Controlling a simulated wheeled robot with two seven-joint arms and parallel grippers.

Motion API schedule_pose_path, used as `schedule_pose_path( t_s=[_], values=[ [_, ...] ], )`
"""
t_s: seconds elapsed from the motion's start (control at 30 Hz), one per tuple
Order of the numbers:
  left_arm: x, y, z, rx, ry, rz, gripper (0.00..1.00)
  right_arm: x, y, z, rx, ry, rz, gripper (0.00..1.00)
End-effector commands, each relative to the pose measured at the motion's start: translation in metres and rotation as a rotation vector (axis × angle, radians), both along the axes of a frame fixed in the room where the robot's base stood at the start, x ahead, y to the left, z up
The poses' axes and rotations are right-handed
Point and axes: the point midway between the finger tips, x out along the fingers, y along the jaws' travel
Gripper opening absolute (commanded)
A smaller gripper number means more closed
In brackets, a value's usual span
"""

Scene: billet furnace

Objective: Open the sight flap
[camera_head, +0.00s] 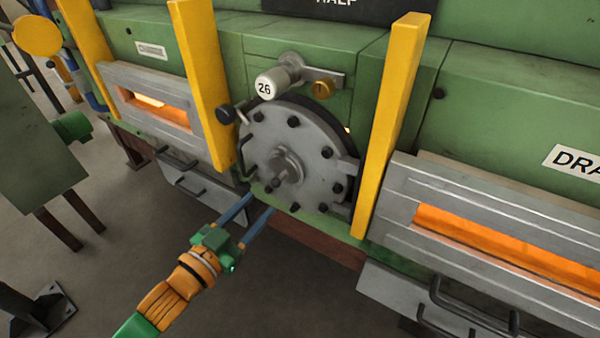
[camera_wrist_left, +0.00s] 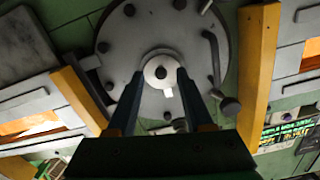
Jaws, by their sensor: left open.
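A round grey bolted plate (camera_head: 310,150) sits on the green furnace front between two yellow posts. At its middle is a small raised round cover (camera_head: 286,168), which I take for the sight flap; it also shows in the left wrist view (camera_wrist_left: 160,72). My left gripper (camera_head: 261,204) is open, in front of the plate's lower edge. In the left wrist view its fingers (camera_wrist_left: 161,85) stand either side of the cover, with nothing held. Whether they touch the cover, I cannot tell. My right gripper is out of view.
Yellow posts (camera_head: 397,120) and (camera_head: 200,80) flank the plate. A bar handle (camera_head: 244,155) and black knob (camera_head: 226,115) are at its left. A white cylinder marked 26 (camera_head: 270,85) is above. Glowing slots (camera_head: 500,240) and (camera_head: 155,103) lie either side. The floor below is open.

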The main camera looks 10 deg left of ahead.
Motion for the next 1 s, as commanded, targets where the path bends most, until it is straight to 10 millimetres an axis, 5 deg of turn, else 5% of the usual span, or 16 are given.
schedule_pose_path(
  t_s=[0.1,0.5,0.83,1.0],
  values=[
    [0.002,-0.009,0.016,-0.008,-0.035,-0.025,0.51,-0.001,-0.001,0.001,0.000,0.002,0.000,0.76],
    [0.058,-0.029,0.015,-0.008,-0.033,-0.022,0.51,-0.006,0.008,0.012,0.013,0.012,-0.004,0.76],
    [0.063,-0.031,0.013,-0.006,-0.031,-0.024,0.51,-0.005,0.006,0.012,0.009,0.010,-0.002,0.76],
    [0.063,-0.031,0.013,-0.006,-0.031,-0.023,0.05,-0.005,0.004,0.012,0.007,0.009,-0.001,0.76]
  ],
)
